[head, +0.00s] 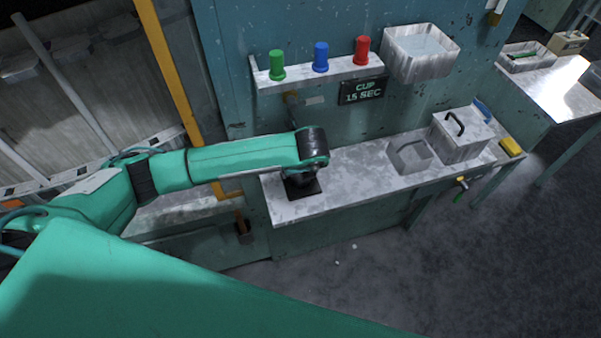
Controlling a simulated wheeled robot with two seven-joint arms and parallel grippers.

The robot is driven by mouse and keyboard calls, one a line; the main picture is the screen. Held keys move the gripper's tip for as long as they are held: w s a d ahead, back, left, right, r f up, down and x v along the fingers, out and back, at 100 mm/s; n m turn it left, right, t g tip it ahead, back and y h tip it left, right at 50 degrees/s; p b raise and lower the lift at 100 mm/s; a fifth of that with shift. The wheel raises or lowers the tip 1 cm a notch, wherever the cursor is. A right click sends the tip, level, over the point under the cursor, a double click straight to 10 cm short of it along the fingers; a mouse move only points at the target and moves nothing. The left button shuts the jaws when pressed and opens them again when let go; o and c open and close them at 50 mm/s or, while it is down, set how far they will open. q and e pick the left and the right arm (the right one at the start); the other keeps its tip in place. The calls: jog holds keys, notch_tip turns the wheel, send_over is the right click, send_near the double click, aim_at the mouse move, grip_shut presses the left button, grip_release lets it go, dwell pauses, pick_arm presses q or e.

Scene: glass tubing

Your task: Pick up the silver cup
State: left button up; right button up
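A small square silver-grey vessel (410,156) with a dark handle line stands on the right half of the metal bench; it may be the silver cup, but I cannot tell for sure. To its right is a larger silver box (461,137) with a lid and a black handle on top. My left arm reaches in from the left, and its wrist points down over the left end of the bench. My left gripper (301,186) is a dark shape there, well left of the vessel. Its fingers are too hidden to read. My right gripper is out of view.
The metal bench (345,178) is clear between my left gripper and the vessel. A wall shelf above holds green (277,65), blue (320,57) and red (361,50) pieces. A "CUP 1.5 SEC" sign (362,91) and a basin (421,65) are nearby. A yellow object (510,147) lies far right.

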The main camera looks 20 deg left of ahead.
pick_arm(q)
jog(key=shift+c, duration=0.2)
grip_shut()
jog(key=shift+r, duration=0.1)
